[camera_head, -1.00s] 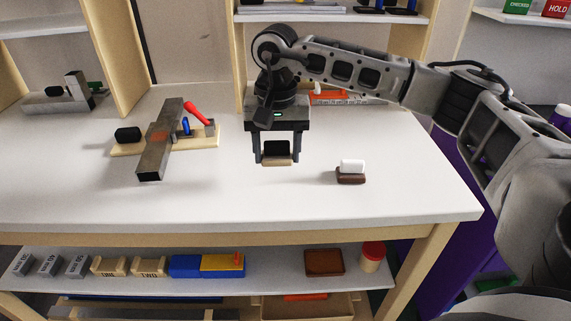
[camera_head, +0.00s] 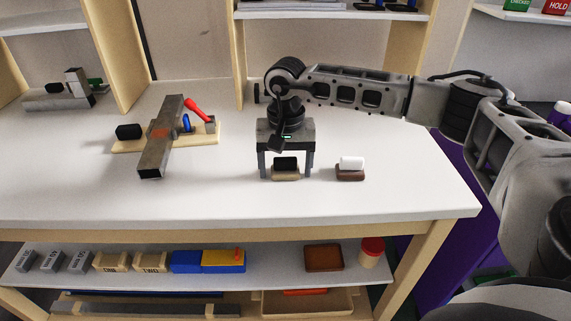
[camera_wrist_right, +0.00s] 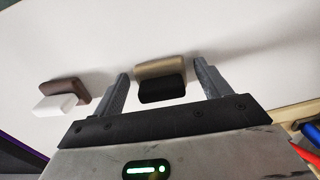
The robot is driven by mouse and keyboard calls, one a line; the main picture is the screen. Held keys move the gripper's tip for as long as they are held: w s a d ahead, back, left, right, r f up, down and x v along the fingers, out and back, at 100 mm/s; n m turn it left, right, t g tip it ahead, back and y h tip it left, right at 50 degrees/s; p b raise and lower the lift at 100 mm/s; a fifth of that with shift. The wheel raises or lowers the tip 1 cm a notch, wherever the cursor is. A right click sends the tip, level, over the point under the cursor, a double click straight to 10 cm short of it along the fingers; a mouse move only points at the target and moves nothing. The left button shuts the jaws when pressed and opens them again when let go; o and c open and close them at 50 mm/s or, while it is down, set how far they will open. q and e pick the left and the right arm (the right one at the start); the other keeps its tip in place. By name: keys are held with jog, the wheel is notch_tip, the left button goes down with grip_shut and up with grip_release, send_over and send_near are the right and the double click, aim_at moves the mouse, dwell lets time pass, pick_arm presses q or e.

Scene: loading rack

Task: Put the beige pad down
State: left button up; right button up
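The beige pad (camera_head: 285,175), a beige block with a black part (camera_head: 286,162) on it, sits on the white table just left of the brown-and-white block. My right gripper (camera_head: 286,173) is over it with one finger on each side. In the right wrist view the beige pad (camera_wrist_right: 160,68) lies between the spread fingers of the right gripper (camera_wrist_right: 160,78), with a gap on both sides. The right gripper is open. My left gripper is not in view.
A dark brown block with a white part (camera_head: 351,167) stands close to the right of the right gripper. A grey metal bar (camera_head: 160,145) lies across a wooden board (camera_head: 205,137) at the left. The table front is clear.

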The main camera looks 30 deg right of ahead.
aim_at(286, 160)
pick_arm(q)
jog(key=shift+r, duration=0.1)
pick_arm(e)
jog(key=shift+r, duration=0.6)
pick_arm(q)
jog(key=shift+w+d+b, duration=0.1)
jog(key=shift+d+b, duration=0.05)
jog(key=shift+b, duration=0.25)
pick_arm(e)
notch_tip(286, 160, up, 11)
jog(key=shift+r, duration=0.1)
